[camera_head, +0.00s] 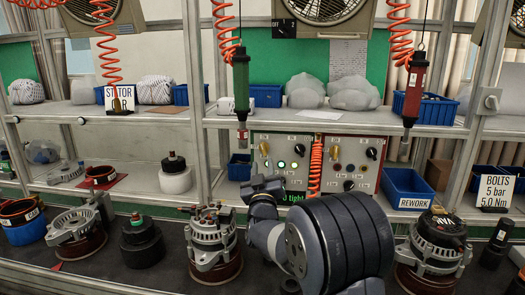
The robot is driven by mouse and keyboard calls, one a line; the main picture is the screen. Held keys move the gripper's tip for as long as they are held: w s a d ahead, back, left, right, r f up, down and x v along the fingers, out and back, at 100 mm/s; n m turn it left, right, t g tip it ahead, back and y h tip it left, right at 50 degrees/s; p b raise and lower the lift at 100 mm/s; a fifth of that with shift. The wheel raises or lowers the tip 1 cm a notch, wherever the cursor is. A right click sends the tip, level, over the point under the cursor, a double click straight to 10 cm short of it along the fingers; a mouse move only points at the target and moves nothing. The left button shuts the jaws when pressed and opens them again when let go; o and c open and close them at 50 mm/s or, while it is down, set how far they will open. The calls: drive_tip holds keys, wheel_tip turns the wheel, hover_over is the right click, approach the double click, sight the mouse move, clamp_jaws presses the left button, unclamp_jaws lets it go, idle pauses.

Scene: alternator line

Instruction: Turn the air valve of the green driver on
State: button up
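The green driver (241,84) hangs upright, bit down, on an orange coiled hose over the shelf. Behind it on the shelf stands a control panel (257,138) with a yellow knob (264,149), a black knob (299,149) and a lit green lamp (281,164). The small labels are unreadable, so I cannot tell for sure which knob is the air valve or its setting. My gripper (258,188) appears as a dark shape in front of the panel's lower left part, below the yellow knob. Its fingers are not clear. My arm hides the panel's lower edge.
An orange coiled hose (316,168) runs between the control groups. Alternator parts (211,235) stand close to my arm, with another alternator (438,245) at right. A blue REWORK bin (408,188) is beside the panel.

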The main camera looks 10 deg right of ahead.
sight(263, 150)
drive_tip(key=p+x, duration=0.1)
drive_tip(key=x, duration=0.5)
drive_tip(key=shift+w+r, duration=0.1)
drive_tip(key=shift+w, duration=0.2)
drive_tip(key=shift+c, duration=0.5)
clamp_jaws()
